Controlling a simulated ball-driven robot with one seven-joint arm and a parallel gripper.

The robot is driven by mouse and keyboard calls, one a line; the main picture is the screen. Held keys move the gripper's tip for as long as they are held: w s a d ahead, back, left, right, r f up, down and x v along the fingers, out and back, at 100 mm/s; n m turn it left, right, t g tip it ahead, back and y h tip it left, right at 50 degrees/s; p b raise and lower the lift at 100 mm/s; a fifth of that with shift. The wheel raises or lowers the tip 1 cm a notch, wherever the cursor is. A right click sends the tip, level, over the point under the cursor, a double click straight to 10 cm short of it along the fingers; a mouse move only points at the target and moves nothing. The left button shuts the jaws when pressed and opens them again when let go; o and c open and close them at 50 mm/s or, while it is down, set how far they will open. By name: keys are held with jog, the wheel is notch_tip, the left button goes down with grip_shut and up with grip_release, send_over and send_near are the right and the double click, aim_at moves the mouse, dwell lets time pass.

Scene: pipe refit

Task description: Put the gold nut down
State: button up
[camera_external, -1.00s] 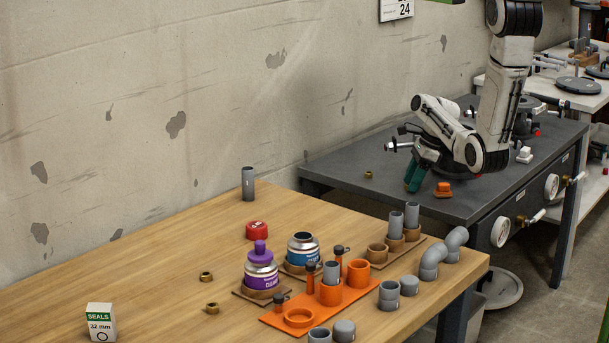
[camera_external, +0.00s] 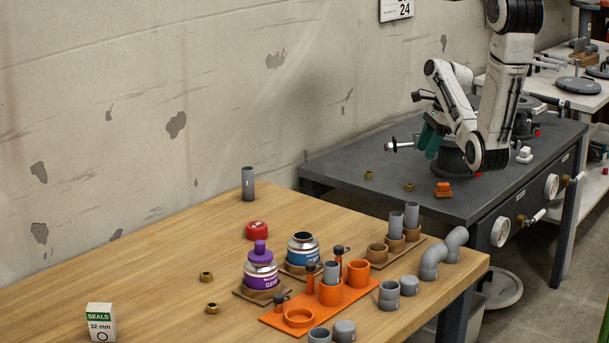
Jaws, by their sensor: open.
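A gold nut (camera_external: 409,187) lies on the dark grey bench (camera_external: 335,178) near its left front part. A second gold nut (camera_external: 368,175) lies to its left on the same bench. My gripper (camera_external: 430,147), with teal fingers, is open and raised above and to the right of the first nut, apart from it. Nothing shows between its fingers. Two more gold nuts, an upper one (camera_external: 206,277) and a lower one (camera_external: 212,308), lie on the wooden table.
An orange part (camera_external: 443,190) sits on the grey bench right of the nuts. The wooden table (camera_external: 150,270) holds a purple-topped can (camera_external: 260,270), a blue-labelled can (camera_external: 303,250), an orange tray (camera_external: 275,321) and grey pipe fittings (camera_external: 430,262). The wall stands close behind.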

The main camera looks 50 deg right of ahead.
jog(key=s+a+f+n+g+h, duration=0.2)
jog(key=s+a+n, duration=1.3)
jog(key=n, duration=0.9)
jog(key=shift+s+a+f+n+h, duration=0.2)
jog(key=shift+a+f+n+h, duration=0.15)
jog(key=shift+a+h, duration=0.45)
jog(key=shift+a, duration=0.15)
jog(key=shift+o, duration=0.5)
